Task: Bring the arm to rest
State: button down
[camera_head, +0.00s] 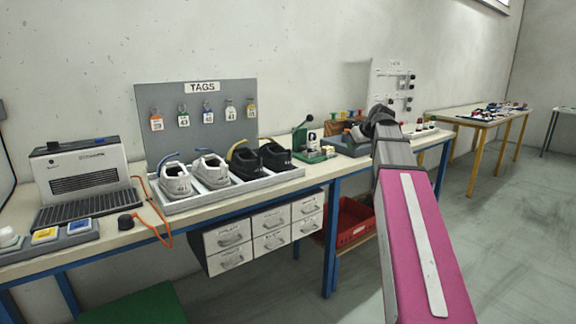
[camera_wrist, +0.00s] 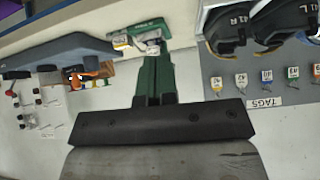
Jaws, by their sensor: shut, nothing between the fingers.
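My arm (camera_head: 420,220) reaches from the lower right of the head view toward the bench, with its magenta link nearest. Its dark far end (camera_head: 380,120) stands in front of the bench's right part; I cannot make out the fingers there. In the wrist view my gripper (camera_wrist: 152,62) shows as two green fingers close together on a dark bar. It is shut and empty. This view is upside down, with the tag board at right and a green device (camera_wrist: 150,28) just past the fingertips. I cannot tell how far apart they are.
The workbench (camera_head: 110,238) carries a grey tray (camera_head: 225,192) of shoes, a heater-like machine (camera_head: 85,170) and a green hand press (camera_head: 305,142). The tag board (camera_head: 160,95) stands behind. White drawers (camera_head: 230,240) and a red crate (camera_head: 352,235) are below. Floor at right (camera_head: 510,210) is clear.

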jog(key=s+a+f+m+g+h, duration=0.15)
jog(key=s+f, duration=0.35)
jog(key=f, duration=0.8)
jog(key=s+a+f+m+g+h, duration=0.15)
jog(key=s+f, duration=0.25)
jog(key=f, duration=0.9)
jog(key=s+a+f+m+g, duration=0.1)
jog(key=s+f+g, duration=0.1)
jog(key=s+f, duration=0.5)
jog(key=s+a+f+m+g+h, duration=0.1)
jog(key=s+f+m+g, duration=0.1)
jog(key=s+f, duration=0.6)
notch_tip(320, 180, down, 3)
jog(key=shift+s+a+h, duration=0.25)
jog(key=shift+a+h, duration=0.05)
jog(key=shift+w, duration=0.1)
